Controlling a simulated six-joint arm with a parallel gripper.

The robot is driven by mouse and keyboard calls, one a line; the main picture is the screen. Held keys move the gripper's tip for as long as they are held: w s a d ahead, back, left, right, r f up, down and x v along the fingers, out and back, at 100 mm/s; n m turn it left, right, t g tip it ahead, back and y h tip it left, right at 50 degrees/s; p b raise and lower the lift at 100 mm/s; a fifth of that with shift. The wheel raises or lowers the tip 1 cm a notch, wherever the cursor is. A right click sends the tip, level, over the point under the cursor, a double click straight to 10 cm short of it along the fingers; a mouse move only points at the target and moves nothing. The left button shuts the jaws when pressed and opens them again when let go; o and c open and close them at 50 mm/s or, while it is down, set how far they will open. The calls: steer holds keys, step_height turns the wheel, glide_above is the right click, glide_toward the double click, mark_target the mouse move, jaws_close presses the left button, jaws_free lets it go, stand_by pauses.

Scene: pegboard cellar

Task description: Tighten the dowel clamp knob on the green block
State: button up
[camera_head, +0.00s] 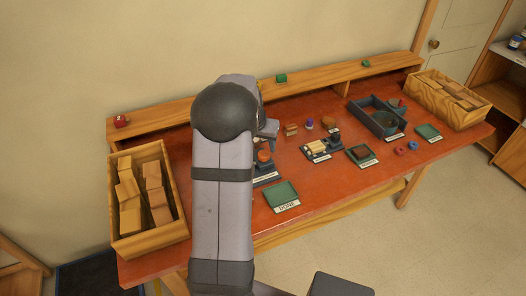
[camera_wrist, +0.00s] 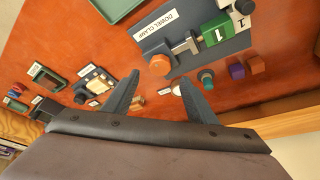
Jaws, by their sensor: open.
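In the wrist view the dowel clamp's dark base (camera_wrist: 150,45) lies on the red-brown bench with a "DOWEL CLAMP" label. Its round orange knob (camera_wrist: 160,66) sits at the end of a metal screw (camera_wrist: 182,47). The screw points toward a green block (camera_wrist: 217,32) with a white mark, on the same fixture. My gripper (camera_wrist: 159,78) is open and empty, its fingertips on either side of the knob in the picture; I cannot tell the height gap. In the head view my arm hides much of the clamp; the orange knob (camera_head: 263,155) shows beside it.
In the head view a green tray (camera_head: 282,207) labelled "DONE" lies in front of the clamp. Wooden bins stand at the left (camera_head: 119,215) and right (camera_head: 422,96) ends. Teal (camera_wrist: 207,78) and purple (camera_wrist: 237,72) pieces lie near the clamp. Other labelled fixtures are further right.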

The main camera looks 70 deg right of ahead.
mark_target(264, 153)
steer(key=shift+p+x, duration=1.05)
steer(key=shift+x, duration=2.2)
